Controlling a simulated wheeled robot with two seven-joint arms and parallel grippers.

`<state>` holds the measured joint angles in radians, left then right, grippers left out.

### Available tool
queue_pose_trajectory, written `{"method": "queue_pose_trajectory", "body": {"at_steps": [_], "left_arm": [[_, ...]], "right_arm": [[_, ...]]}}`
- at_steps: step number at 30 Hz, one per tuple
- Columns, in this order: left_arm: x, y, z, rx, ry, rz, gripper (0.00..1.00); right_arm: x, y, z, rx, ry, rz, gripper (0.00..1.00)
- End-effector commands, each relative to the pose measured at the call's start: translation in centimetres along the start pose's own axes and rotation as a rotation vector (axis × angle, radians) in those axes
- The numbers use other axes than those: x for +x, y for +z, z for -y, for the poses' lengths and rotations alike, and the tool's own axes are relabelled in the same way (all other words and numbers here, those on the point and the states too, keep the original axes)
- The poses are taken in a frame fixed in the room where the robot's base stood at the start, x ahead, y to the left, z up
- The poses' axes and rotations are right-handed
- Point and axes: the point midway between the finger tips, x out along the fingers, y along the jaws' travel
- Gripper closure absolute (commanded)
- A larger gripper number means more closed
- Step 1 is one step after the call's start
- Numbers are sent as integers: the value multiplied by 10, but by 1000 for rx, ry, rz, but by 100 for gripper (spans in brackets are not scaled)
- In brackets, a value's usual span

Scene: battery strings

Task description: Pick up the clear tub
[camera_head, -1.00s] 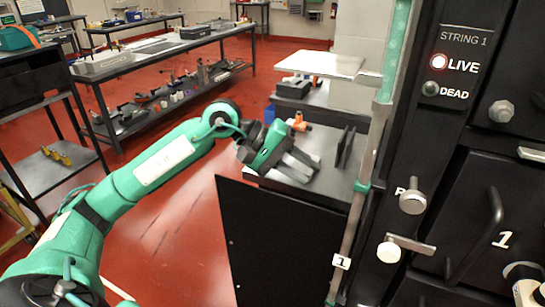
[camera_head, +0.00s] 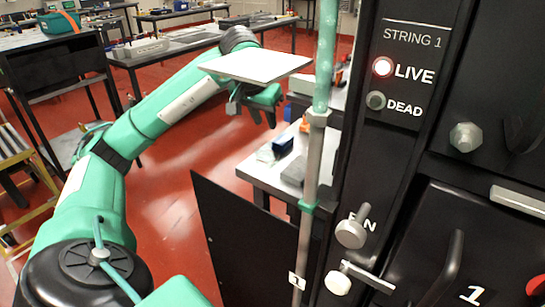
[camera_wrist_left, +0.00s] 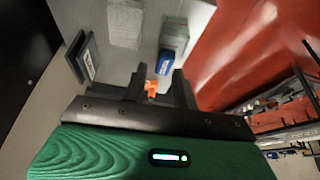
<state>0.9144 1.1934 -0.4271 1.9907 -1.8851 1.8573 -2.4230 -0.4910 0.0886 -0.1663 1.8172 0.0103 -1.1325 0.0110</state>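In the left wrist view the tub (camera_wrist_left: 126,22) shows at the top, beyond the fingers. My left gripper (camera_head: 253,108) hangs above and behind the bench's left side, partly under a white board in the head view. Its two fingers are apart (camera_wrist_left: 158,88) with nothing gripped; an orange item (camera_wrist_left: 150,88) shows beyond the gap. My right gripper is not in view.
The white flat board (camera_head: 257,65) overlaps my left forearm in the head view. A dark upright panel (camera_head: 250,240) and a pale vertical post (camera_head: 318,130) stand before the bench. The black battery cabinet (camera_head: 440,150) fills the right.

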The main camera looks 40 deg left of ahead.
Motion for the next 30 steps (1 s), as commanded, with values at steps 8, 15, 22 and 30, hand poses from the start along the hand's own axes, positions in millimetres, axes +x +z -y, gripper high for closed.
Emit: {"method": "queue_pose_trajectory", "body": {"at_steps": [8,15,22,30], "left_arm": [[51,1,-1,0,3,3,72],[67,0,-1,0,4,2,72],[98,0,-1,-1,5,4,72],[111,0,0,-1,4,0,72]], "right_arm": [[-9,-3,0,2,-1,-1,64],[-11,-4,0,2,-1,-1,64],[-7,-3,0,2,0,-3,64],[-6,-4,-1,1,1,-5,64]]}}
